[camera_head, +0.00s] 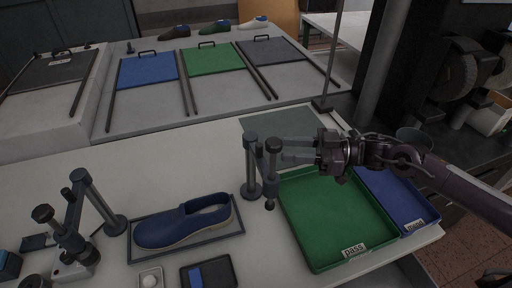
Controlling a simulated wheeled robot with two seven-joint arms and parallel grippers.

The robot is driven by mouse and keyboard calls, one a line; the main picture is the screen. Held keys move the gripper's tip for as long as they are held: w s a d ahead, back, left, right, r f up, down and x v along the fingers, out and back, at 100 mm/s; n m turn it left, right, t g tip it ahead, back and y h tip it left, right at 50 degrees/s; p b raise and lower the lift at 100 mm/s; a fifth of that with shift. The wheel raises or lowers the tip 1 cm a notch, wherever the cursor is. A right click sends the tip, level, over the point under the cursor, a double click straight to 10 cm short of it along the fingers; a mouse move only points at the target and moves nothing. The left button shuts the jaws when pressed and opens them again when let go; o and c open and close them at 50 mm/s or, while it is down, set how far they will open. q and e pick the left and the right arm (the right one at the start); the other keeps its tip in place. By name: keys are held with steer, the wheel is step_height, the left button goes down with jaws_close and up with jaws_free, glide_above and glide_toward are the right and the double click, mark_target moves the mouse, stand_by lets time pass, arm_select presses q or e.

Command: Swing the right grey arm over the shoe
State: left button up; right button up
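The blue shoe (184,222) lies in a dark rectangular frame (222,237) on the white table, toe to the left. The right grey arm (271,182) stands on its post (250,170) to the right of the shoe. A dark knob tops its free end, which points to the right, away from the shoe. My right gripper (284,150) reaches in from the right with its fingers apart, right beside that knob. Whether the fingertips touch the knob, I cannot tell. The left grey arm (75,205) stands to the left of the shoe, not over it. My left gripper is not in view.
A green tray (368,255) labelled "pass" and a blue tray (428,220) sit under and beyond my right arm. A dark box (222,272) and a white button (151,279) are at the front. A back table holds coloured mats and shoes.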

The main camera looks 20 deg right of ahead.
mark_target(259, 145)
steer(key=p+x, duration=0.2)
steer(key=x, duration=0.5)
steer(key=shift+w+a, duration=0.15)
steer(key=shift+a, duration=0.05)
steer(key=shift+w+a, duration=0.2)
steer(key=shift+a, duration=0.1)
steer(key=shift+f, duration=0.1)
steer(key=shift+s, duration=0.1)
steer(key=shift+c, duration=0.8)
jaws_close()
